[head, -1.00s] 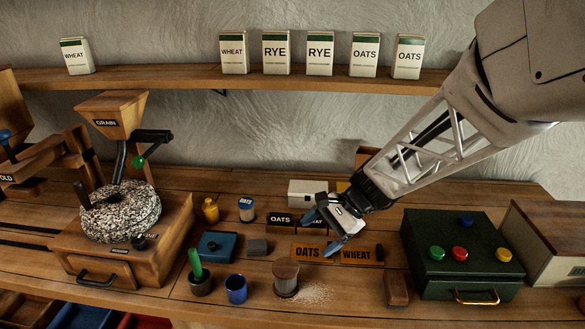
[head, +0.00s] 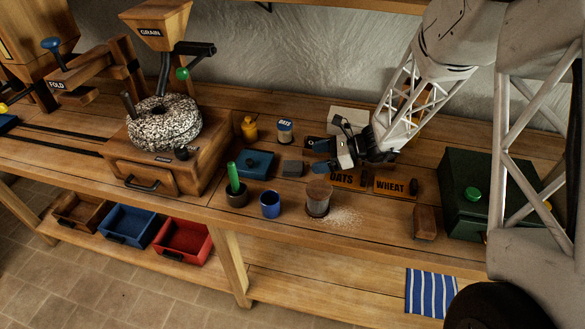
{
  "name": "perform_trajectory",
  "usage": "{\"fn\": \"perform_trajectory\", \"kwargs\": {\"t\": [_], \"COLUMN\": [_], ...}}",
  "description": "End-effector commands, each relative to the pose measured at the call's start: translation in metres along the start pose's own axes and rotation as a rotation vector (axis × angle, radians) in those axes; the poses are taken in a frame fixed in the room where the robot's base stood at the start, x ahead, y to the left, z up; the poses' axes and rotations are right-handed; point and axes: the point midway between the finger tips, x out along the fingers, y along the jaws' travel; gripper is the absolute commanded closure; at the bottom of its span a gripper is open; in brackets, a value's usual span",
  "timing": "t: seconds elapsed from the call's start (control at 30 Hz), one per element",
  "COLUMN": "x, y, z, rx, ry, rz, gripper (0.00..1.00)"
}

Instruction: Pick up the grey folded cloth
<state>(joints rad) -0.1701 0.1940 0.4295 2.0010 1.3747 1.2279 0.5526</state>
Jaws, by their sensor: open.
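The grey folded cloth (head: 292,168) is a small flat dark-grey block on the bench, between the blue lidded box and the OATS plate. My gripper (head: 320,157) has blue fingertips and is open and empty. It points left, just to the right of the cloth and, as far as I can tell, a little above the bench. The fingertips look apart from the cloth. Nothing hides the cloth.
A blue box (head: 254,164) sits left of the cloth. A jar (head: 318,199) with spilled grain, a blue cup (head: 270,204) and a dark cup (head: 236,194) stand in front. An oats tin (head: 284,132) stands behind. OATS (head: 347,178) and WHEAT (head: 395,186) plates lie to the right.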

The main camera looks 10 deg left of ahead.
Motion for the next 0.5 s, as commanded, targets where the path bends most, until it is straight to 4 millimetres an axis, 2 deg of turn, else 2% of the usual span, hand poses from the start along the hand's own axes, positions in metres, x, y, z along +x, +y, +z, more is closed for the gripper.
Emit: {"fn": "perform_trajectory", "kwargs": {"t": [0.33, 0.5], "x": [0.0007, 0.0088], "y": [-0.0005, -0.0003], "z": [0.0000, -0.0001], "rx": [0.001, 0.001], "ry": [-0.001, 0.000], "rz": [-0.001, 0.000], "gripper": [0.19, 0.19]}}
